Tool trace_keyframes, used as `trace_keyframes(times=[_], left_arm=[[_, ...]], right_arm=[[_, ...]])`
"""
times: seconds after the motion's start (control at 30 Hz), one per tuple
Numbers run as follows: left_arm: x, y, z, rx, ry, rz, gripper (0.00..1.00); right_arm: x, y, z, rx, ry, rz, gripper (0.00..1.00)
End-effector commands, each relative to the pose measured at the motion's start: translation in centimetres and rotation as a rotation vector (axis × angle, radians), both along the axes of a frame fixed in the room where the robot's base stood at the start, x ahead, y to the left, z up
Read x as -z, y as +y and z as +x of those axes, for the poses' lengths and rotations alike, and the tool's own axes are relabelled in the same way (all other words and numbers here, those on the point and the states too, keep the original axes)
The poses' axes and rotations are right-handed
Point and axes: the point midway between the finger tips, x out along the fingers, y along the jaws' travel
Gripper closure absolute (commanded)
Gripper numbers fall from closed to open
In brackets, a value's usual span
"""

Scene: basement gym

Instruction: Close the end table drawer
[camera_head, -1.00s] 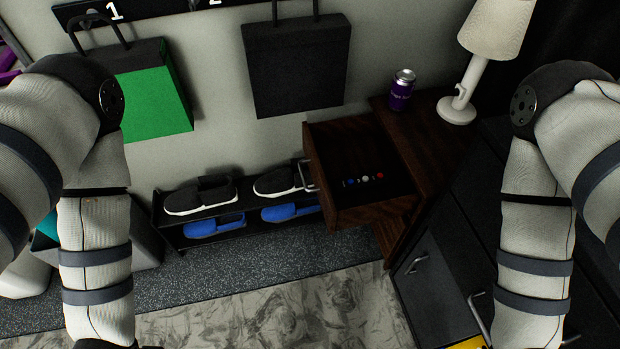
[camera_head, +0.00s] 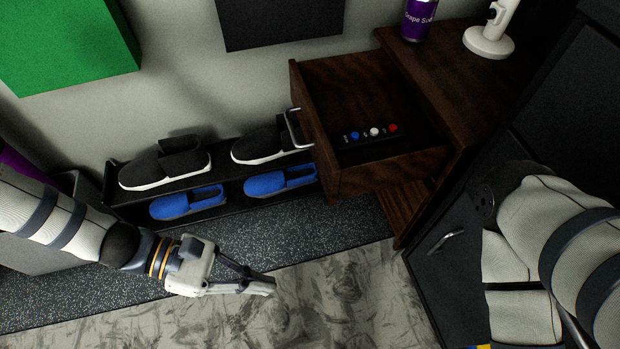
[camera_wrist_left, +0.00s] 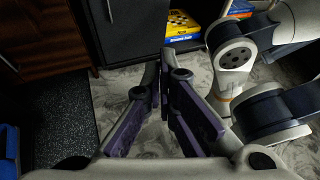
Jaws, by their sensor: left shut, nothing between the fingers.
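The end table (camera_head: 455,75) is dark wood and stands against the wall at the upper right of the head view. Its drawer (camera_head: 395,170) is pulled out to the left, with a metal handle (camera_head: 293,128) on its front. A small strip with blue, white and red buttons lies inside the drawer. My left gripper (camera_head: 272,285) is shut and empty, low over the floor, to the left of and nearer than the drawer, not touching it. Its shut fingers also show in the left wrist view (camera_wrist_left: 167,105). My right arm is at the right edge; its gripper is out of view.
A shoe rack (camera_head: 235,205) with black and blue shoes stands left of the drawer. A purple can (camera_head: 417,18) and a white lamp base (camera_head: 488,42) stand on the end table. A dark cabinet (camera_head: 450,270) is at the right. The patterned floor in front is clear.

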Motion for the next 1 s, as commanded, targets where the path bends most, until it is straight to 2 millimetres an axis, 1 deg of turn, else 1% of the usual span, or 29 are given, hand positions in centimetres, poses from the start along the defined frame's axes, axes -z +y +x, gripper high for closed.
trace_keyframes(times=[0.03, 0.1, 0.13, 0.2, 0.27, 0.37, 0.8, 0.9, 1.0], left_arm=[[0.6, 0.8, 4.9, -0.129, -0.013, -0.104, 1.0], [-2.0, 2.2, 10.3, -0.263, -0.053, -0.244, 1.0], [-3.0, 2.9, 12.0, -0.303, -0.071, -0.29, 1.0], [-4.9, 4.1, 14.4, -0.364, -0.103, -0.368, 1.0], [-5.9, 4.5, 15.4, -0.385, -0.117, -0.401, 1.0], [-6.5, 3.7, 15.9, -0.389, -0.122, -0.413, 1.0], [-6.3, -5.4, 18.0, -0.382, -0.118, -0.409, 1.0], [-6.3, -7.0, 18.4, -0.384, -0.119, -0.407, 1.0], [-6.4, -8.1, 18.8, -0.385, -0.119, -0.406, 1.0]], right_arm=[[2.5, 0.0, -0.7, -0.001, 0.033, 0.001, 0.37], [3.6, 0.0, -1.1, -0.002, 0.048, 0.001, 0.37], [3.9, 0.0, -1.2, -0.003, 0.053, 0.002, 0.37], [4.3, 0.0, -1.3, -0.003, 0.058, 0.002, 0.37], [4.4, 0.0, -1.3, -0.003, 0.059, 0.002, 0.37], [4.2, 0.0, -1.3, -0.003, 0.058, 0.002, 0.37], [4.9, 0.1, -1.5, -0.003, 0.069, 0.003, 0.37], [5.2, 0.1, -1.6, -0.004, 0.072, 0.003, 0.37], [5.3, 0.1, -1.7, -0.004, 0.074, 0.003, 0.37]])
